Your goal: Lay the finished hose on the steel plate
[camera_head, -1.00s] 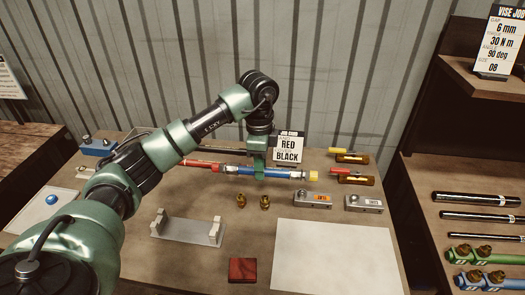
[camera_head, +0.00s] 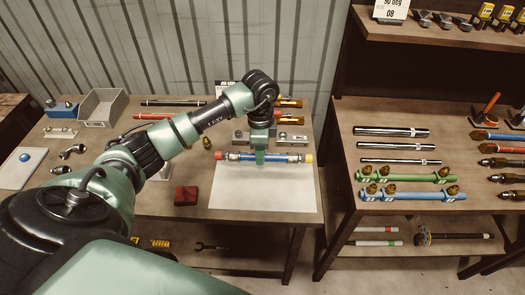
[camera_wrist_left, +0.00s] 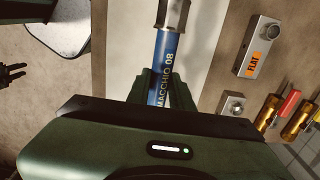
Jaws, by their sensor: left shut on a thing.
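The finished hose (camera_head: 240,157) is blue with metal end fittings, a red cap at its left end and a yellow cap at its right end. My left gripper (camera_head: 260,158) is shut around its middle and holds it level over the far part of the pale steel plate (camera_head: 262,192). I cannot tell whether the hose touches the plate. In the left wrist view the blue hose (camera_wrist_left: 163,68) lies between the fingers of the left gripper (camera_wrist_left: 163,88), with the plate (camera_wrist_left: 122,35) behind it. My right gripper is not in view.
A red block (camera_head: 186,196) lies left of the plate. Grey metal blocks (camera_head: 293,138) and brass pieces (camera_head: 290,103) stand behind it. An open grey bin (camera_head: 101,108) is at the far left. A shelf rack (camera_head: 405,155) with tubes and hoses stands to the right.

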